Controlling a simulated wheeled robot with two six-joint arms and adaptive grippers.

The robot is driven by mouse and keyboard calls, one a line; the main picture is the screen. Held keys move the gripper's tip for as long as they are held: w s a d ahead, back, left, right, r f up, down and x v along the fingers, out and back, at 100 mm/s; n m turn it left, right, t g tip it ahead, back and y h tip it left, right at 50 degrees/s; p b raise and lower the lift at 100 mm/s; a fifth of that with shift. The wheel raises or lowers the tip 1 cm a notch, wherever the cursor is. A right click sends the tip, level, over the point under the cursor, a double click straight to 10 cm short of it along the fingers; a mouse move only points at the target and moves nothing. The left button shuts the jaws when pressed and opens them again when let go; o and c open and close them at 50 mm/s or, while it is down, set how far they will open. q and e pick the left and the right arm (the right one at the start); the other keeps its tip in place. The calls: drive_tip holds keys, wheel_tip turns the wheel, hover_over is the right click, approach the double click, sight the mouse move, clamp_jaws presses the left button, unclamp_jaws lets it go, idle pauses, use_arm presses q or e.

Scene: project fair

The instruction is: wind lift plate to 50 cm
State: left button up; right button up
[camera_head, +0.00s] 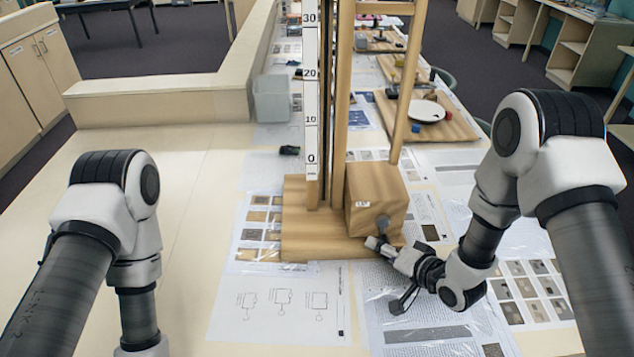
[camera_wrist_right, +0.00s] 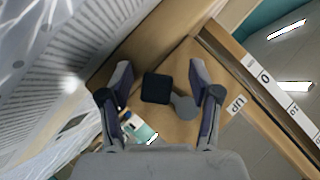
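The wooden lift model stands on its wooden base (camera_head: 300,225), with an upright scale (camera_head: 311,100) showing 0 to 30 in the head view. The scale's top is cut off, and I cannot make out the lift plate. A box (camera_head: 376,195) on the base has a grey crank hub (camera_head: 383,223) and an "UP" label. My right gripper (camera_head: 388,270) is in front of the box. In the wrist view, its open fingers (camera_wrist_right: 162,92) are either side of the black crank knob (camera_wrist_right: 157,88), with gaps visible. The grey hub (camera_wrist_right: 186,107) is beside the right finger. My left gripper is out of view.
Printed sheets (camera_head: 285,305) lie on the table around the base. A grey bin (camera_head: 271,98) stands behind to the left. Another wooden board with a white disc (camera_head: 426,111) is behind to the right. The table's left side (camera_head: 130,210) is clear.

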drive_tip(key=shift+d+r, duration=0.1)
drive_tip(key=shift+d, duration=0.05)
drive_tip(key=shift+p+v, duration=0.6)
drive_tip(key=shift+v, duration=0.45)
drive_tip(key=p+v, duration=0.2)
drive_tip(key=v, duration=0.3)
drive_tip(key=shift+s+d+r, duration=0.2)
drive_tip(key=shift+s, duration=0.15)
